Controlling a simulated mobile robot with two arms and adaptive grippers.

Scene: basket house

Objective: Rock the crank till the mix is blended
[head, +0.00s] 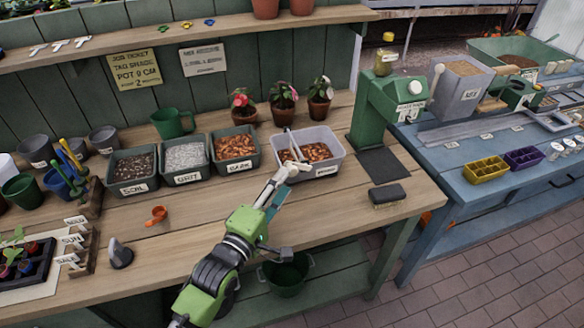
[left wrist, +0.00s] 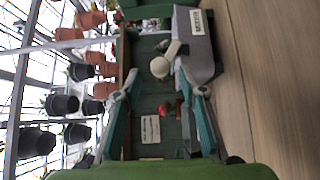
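A pale translucent bin (head: 325,170) with brown, chunky mix (head: 316,152) stands on the wooden bench. My left gripper (head: 292,168) is over its front left part. In the left wrist view the two teal fingers (left wrist: 161,92) stand wide apart with nothing clamped between them. A pale round knob (left wrist: 160,67) on a short arm shows in the gap, near the fingertips; I cannot tell whether it touches them. In the head view a thin grey rod (head: 291,143) rises by the gripper; the knob there is hard to separate from the fingers. My right gripper is not in view.
Bins of soil (head: 133,165), grit (head: 185,156) and bark (head: 235,146) stand left of the pale bin. Several potted plants (head: 284,100) stand behind it. A green machine (head: 372,100) stands to its right, with a brush (head: 388,195) in front.

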